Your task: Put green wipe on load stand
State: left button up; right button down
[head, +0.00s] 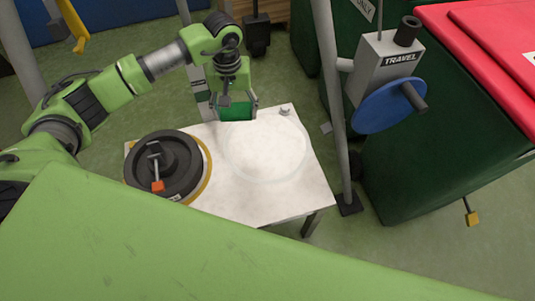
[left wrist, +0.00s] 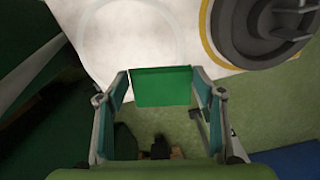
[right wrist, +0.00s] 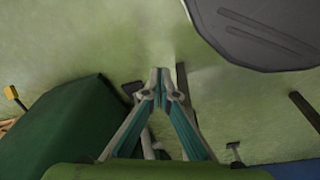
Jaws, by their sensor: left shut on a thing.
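The green wipe (head: 236,113) is a small flat green piece held between the fingertips of my left gripper (head: 237,104). It also shows in the left wrist view (left wrist: 162,86), spanning the two fingers. The load stand (head: 300,198) is a low white-topped table with a faint ring (head: 265,148) marked on its right part. My left gripper is at the stand's back edge, and the wipe overlaps that edge in the picture; its height above the top is hard to tell. My right gripper (right wrist: 160,74) has its fingertips together and empty, and is hidden in the head view.
A dark round weight (head: 180,158) with an orange-tipped tool (head: 157,185) fills the stand's left part. A grey post with a TRAVEL box (head: 385,68) and blue handwheel (head: 388,105) stands at right. Green bins with a red lid (head: 490,50) stand behind it.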

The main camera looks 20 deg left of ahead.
pick_arm(q)
jog(key=w+a+f+n+b, duration=0.2)
jog(key=w+f+b, duration=0.3)
jog(key=w+b, duration=0.1)
jog(key=b, duration=0.4)
send_over(263, 157)
jog(key=a, duration=0.1)
jog(key=shift+n, duration=0.3)
jog(key=f, duration=0.6)
jog(key=w+f, duration=0.1)
jog(key=f, duration=0.3)
jog(key=shift+s+d+f, duration=0.2)
jog(key=shift+s+f, duration=0.05)
jog(key=shift+f, duration=0.1)
jog(key=f, duration=0.3)
jog(key=shift+s+d+f+b, duration=0.15)
jog(key=shift+s+d+b, duration=0.1)
jog(key=shift+d+b, duration=0.05)
jog(key=shift+f, duration=0.3)
pick_arm(e)
jog(key=w+r+t, duration=0.1)
jog(key=w+r, duration=0.3)
jog(key=r, duration=0.1)
jog(key=shift+a+r, duration=0.15)
jog(key=shift+r, duration=0.05)
jog(key=shift+r, duration=0.25)
